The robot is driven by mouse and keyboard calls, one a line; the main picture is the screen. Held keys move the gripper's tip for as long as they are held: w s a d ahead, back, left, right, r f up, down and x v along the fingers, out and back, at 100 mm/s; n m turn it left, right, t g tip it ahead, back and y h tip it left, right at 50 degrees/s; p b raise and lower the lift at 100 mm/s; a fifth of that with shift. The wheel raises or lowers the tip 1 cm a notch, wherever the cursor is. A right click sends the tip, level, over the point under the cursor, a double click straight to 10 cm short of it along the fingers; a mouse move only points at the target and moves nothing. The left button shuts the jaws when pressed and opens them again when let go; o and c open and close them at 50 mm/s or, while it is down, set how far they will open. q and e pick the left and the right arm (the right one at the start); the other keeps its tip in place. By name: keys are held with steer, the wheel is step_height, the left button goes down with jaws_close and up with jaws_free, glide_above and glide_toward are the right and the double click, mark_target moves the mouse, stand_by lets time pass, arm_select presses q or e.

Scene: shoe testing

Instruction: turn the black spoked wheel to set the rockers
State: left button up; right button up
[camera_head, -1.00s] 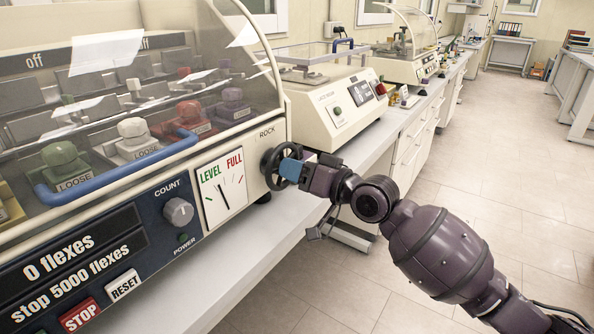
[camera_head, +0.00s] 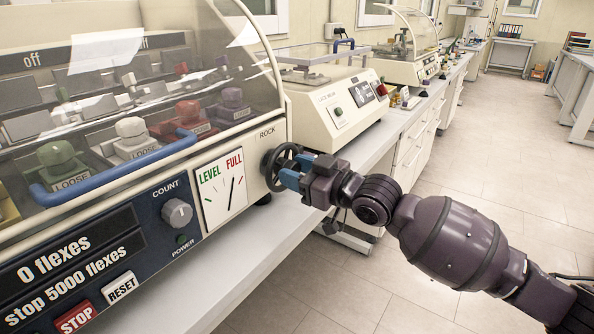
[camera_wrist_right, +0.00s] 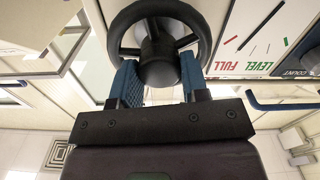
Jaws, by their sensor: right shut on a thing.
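The black spoked wheel (camera_head: 278,165) is on the right end of the cream machine, below the word ROCK. It also shows in the right wrist view (camera_wrist_right: 160,12), with its hub between my blue fingertips. My right gripper (camera_head: 289,179) is shut on the wheel. The gauge (camera_head: 222,188) beside it has a green LEVEL mark and a red FULL mark; its black needle leans right, toward FULL. My left gripper is not in view.
A blue handle bar (camera_head: 115,172) runs along the cover's front. The COUNT knob (camera_head: 177,212), RESET button (camera_head: 120,287) and STOP button (camera_head: 75,319) are on the front panel. Other machines stand farther along the bench. The floor at right is clear.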

stand_by(0.5)
steer(key=o, duration=0.9)
steer(key=shift+p+v, duration=0.65)
steer(key=shift+v, duration=4.8)
